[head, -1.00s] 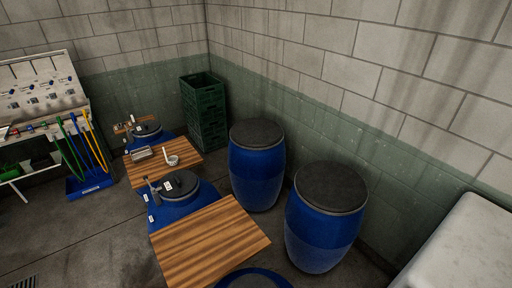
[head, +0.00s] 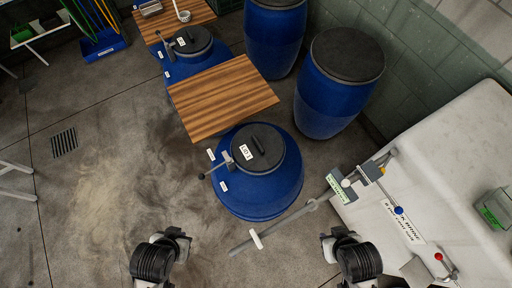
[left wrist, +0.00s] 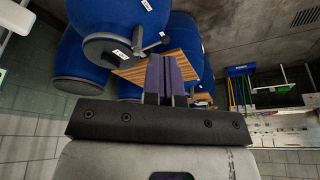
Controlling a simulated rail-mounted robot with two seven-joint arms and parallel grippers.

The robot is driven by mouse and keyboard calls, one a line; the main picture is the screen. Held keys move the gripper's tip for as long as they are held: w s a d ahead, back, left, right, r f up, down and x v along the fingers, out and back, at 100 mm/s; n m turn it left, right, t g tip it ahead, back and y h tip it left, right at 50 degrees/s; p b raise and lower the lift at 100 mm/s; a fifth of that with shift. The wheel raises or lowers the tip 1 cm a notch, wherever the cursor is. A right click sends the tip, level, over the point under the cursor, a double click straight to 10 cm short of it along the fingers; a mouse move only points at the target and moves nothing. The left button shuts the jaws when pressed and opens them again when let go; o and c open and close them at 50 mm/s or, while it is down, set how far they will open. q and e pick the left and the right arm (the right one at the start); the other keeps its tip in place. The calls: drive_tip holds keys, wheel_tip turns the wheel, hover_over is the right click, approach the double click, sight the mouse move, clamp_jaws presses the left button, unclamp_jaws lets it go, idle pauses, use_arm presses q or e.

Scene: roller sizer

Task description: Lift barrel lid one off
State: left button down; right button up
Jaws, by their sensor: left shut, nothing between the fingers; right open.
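The nearest blue barrel (head: 262,195) stands on the floor in front of me. Its dark lid (head: 268,158) sits on top, with a raised bar handle and a white label whose print is too small to read surely. A clamp lever (head: 216,168) sticks out at its left side. A second labelled lid (head: 192,40) is on a barrel farther back. My right gripper (head: 338,238) is open and empty, right of and nearer than the barrel. My left gripper (head: 178,236) is left of it; its purple-padded fingers (left wrist: 170,80) are shut with nothing between them.
A wooden board (head: 222,97) lies just behind the nearest barrel. Lidded blue barrels (head: 325,105) stand at the back right. A pale bench (head: 440,150) with a metal rod fixture (head: 398,210) borders the right.

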idle(0.4)
use_arm(q)
drive_tip(key=c, duration=1)
unclamp_jaws()
drive_tip(key=shift+o, duration=0.2)
